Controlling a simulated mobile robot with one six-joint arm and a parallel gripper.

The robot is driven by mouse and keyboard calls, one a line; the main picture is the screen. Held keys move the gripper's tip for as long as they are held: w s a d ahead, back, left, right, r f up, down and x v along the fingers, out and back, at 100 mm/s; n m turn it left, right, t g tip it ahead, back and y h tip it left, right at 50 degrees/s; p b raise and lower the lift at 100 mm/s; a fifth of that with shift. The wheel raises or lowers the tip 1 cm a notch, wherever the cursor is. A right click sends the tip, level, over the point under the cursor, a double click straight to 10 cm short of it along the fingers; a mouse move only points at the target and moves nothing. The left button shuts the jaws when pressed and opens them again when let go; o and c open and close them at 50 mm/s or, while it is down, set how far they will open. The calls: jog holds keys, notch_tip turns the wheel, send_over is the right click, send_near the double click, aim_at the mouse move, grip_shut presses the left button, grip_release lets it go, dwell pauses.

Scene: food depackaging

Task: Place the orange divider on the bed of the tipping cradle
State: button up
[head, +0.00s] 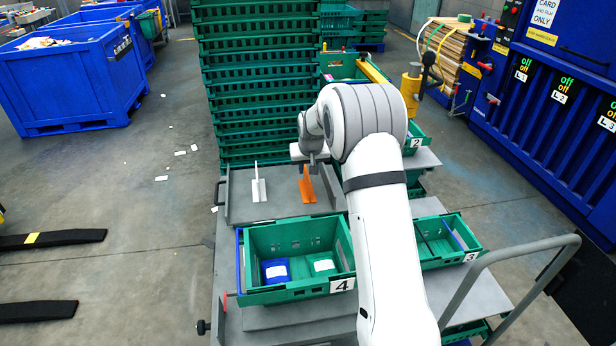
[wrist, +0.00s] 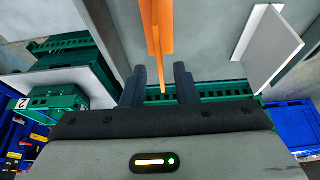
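The orange divider (head: 307,188) stands upright on a grey, low-walled bed (head: 279,207) behind crate 4. I cannot tell for sure whether this bed belongs to the tipping cradle. My gripper (head: 313,165) is at the top of the divider in the head view, partly hidden by my own arm. In the wrist view my gripper (wrist: 158,84) is open, its two dark fingers apart. The orange divider (wrist: 153,30) shows ahead of them, its thin upright edge lined up with the gap. I see no contact.
A white divider (head: 258,187) stands left of the orange one, also in the wrist view (wrist: 268,45). Crate 3 (head: 450,262) is to the right. Tall green crate stacks (head: 255,80) stand behind.

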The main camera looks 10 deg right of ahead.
jog(key=v, duration=0.6)
jog(key=shift+s+b, duration=0.1)
jog(key=shift+b, duration=0.2)
jog(key=s+r, duration=0.5)
jog(key=s, duration=0.5)
jog(key=s+r, duration=0.5)
jog(key=s, duration=0.5)
jog(key=s+f+g, duration=0.1)
jog(key=s+f, duration=0.1)
jog(key=s, duration=2)
jog(key=shift+s+d+f+g, duration=0.2)
jog(key=shift+d+g, duration=0.05)
jog(key=shift+g, duration=0.05)
